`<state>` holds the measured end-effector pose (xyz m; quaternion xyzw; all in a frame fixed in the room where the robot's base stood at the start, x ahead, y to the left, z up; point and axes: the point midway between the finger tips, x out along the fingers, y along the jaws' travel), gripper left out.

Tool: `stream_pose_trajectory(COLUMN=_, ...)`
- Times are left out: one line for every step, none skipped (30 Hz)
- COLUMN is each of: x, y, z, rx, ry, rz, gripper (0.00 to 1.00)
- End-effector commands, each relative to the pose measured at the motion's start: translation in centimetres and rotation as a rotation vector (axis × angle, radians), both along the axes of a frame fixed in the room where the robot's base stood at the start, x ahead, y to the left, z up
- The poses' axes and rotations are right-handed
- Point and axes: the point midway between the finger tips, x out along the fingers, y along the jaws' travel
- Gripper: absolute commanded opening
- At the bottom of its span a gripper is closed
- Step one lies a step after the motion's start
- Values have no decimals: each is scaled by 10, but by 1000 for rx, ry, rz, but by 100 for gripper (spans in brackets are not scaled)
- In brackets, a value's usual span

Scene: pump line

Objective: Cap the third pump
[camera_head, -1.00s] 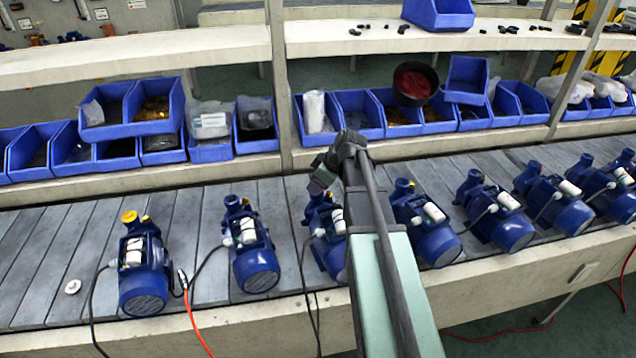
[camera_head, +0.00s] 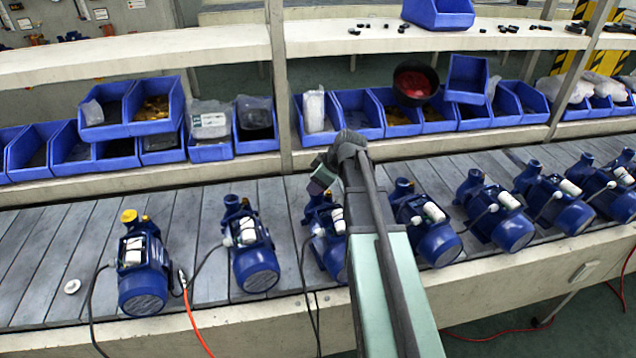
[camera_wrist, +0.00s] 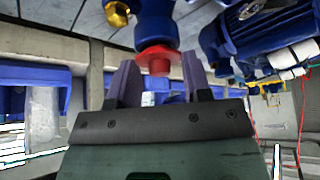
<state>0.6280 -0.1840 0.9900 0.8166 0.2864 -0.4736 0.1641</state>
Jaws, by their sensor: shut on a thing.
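The third pump from the left (camera_head: 329,250) stands on the conveyor, blue, partly hidden behind my arm. My gripper (camera_wrist: 160,72) is above its port end; in the head view its fingers are small and partly hidden. In the wrist view the two purple fingers are on either side of a red cap (camera_wrist: 157,58). The cap lies against the end of a blue pump port (camera_wrist: 154,25). I cannot tell whether it is seated on the port. A brass fitting (camera_wrist: 117,13) shows beside the port.
The first pump (camera_head: 143,265) has a yellow cap (camera_head: 129,216) on top. The second pump (camera_head: 249,245) and several more pumps to the right share the conveyor. A white disc (camera_head: 72,286) lies at the left. Blue bins (camera_head: 155,104) line the shelf behind.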

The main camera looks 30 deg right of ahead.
Motion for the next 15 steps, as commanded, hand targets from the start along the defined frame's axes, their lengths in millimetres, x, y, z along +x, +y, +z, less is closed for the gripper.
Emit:
stream_pose_trajectory(x=0, y=0, z=-2, rx=0, ry=0, rz=0, gripper=23)
stream_pose_trajectory(x=0, y=0, z=-2, rx=0, ry=0, rz=0, gripper=23)
stream_pose_trajectory(x=0, y=0, z=-3, rx=0, ry=0, rz=0, gripper=23)
stream_pose_trajectory(x=0, y=0, z=-3, rx=0, ry=0, rz=0, gripper=23)
stream_pose_trajectory(x=0, y=0, z=-3, rx=0, ry=0, rz=0, gripper=23)
stream_pose_trajectory(x=0, y=0, z=-4, rx=0, ry=0, rz=0, gripper=23)
stream_pose_trajectory(x=0, y=0, z=-4, rx=0, ry=0, rz=0, gripper=23)
stream_pose_trajectory(x=0, y=0, z=-5, rx=0, ry=0, rz=0, gripper=23)
stream_pose_trajectory(x=0, y=0, z=-5, rx=0, ry=0, rz=0, gripper=23)
stream_pose_trajectory(x=0, y=0, z=-6, rx=0, ry=0, rz=0, gripper=23)
stream_pose_trajectory(x=0, y=0, z=-6, rx=0, ry=0, rz=0, gripper=23)
stream_pose_trajectory(x=0, y=0, z=-7, rx=0, ry=0, rz=0, gripper=23)
stream_pose_trajectory(x=0, y=0, z=-7, rx=0, ry=0, rz=0, gripper=23)
stream_pose_trajectory(x=0, y=0, z=-7, rx=0, ry=0, rz=0, gripper=48)
stream_pose_trajectory(x=0, y=0, z=-6, rx=0, ry=0, rz=0, gripper=54)
